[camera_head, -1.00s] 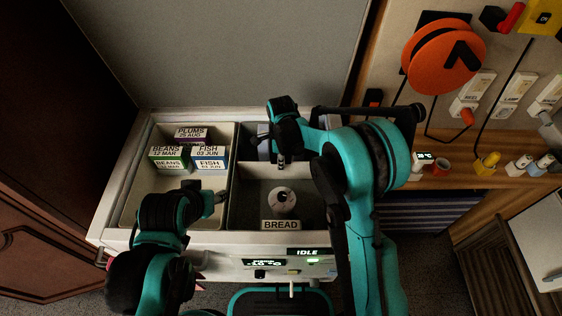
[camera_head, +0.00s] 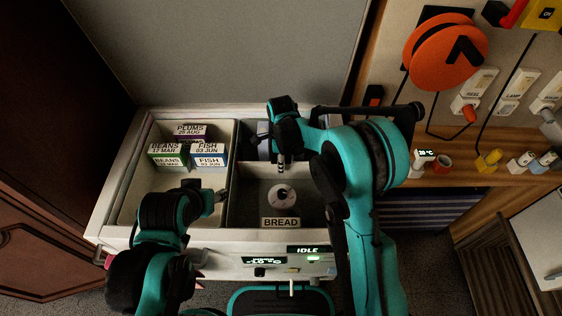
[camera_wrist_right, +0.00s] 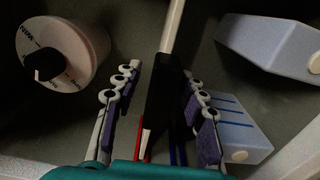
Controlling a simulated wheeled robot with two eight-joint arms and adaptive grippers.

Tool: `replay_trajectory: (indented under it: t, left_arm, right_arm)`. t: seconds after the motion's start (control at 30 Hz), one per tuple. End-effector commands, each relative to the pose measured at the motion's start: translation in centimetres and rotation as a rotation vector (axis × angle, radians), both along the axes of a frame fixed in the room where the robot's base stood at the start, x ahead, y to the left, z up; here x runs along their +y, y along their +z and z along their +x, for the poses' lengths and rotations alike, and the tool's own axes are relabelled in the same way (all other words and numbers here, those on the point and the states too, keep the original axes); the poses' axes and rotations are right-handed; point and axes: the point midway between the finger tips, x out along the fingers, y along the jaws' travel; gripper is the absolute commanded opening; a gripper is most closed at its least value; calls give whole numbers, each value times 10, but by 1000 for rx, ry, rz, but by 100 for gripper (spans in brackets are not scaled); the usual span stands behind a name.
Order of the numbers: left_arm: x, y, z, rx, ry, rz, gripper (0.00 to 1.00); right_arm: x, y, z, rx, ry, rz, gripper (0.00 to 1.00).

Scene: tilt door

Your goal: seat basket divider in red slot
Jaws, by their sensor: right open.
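The divider (camera_wrist_right: 171,28) shows in the right wrist view as a pale thin bar with a black part (camera_wrist_right: 164,85). My right gripper (camera_wrist_right: 161,88) is open, with fingers on both sides of the black part and a visible gap at the left. A red strip (camera_wrist_right: 145,140) lies just left of the black part's lower end, and blue strips lie to its right. I cannot tell whether the divider sits in the red slot. In the head view my right gripper (camera_head: 281,160) hangs over the right-hand basket (camera_head: 240,213). My left gripper (camera_head: 219,196) is near the left basket's right wall; its jaw state is unclear.
The left basket (camera_head: 130,195) holds several labelled boxes (camera_head: 190,150). A white round item (camera_head: 282,198) lies behind the BREAD label (camera_head: 281,223); pale blocks (camera_wrist_right: 270,45) lie right of the divider. A raised grey lid (camera_head: 220,50) stands behind. The left basket's front is bare.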

Motion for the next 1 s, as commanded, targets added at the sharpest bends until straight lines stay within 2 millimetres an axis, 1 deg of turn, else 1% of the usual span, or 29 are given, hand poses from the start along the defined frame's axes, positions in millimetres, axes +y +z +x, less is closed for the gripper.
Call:
replay_trajectory:
  t: [0.07,0.17,0.4,0.5,0.6,0.7,0.8,1.0]
  left_arm:
    - [0,0,0,0,0,0,46]
    - [0,0,0,0,0,0,46]
    - [0,0,0,0,0,0,46]
    - [0,0,0,0,0,0,46]
    - [0,0,0,0,0,0,46]
    - [0,0,0,0,0,0,46]
    - [0,0,0,0,0,0,46]
    - [0,0,0,0,0,0,46]
  right_arm:
    - [0,5,0,0,0,0,41]
    - [0,18,0,0,0,0,41]
    - [0,71,0,0,0,0,41]
    - [0,91,0,0,0,0,41]
    - [0,106,0,0,0,0,41]
    - [0,115,0,0,0,0,41]
    - [0,119,0,0,0,0,41]
    - [0,119,0,0,0,0,41]
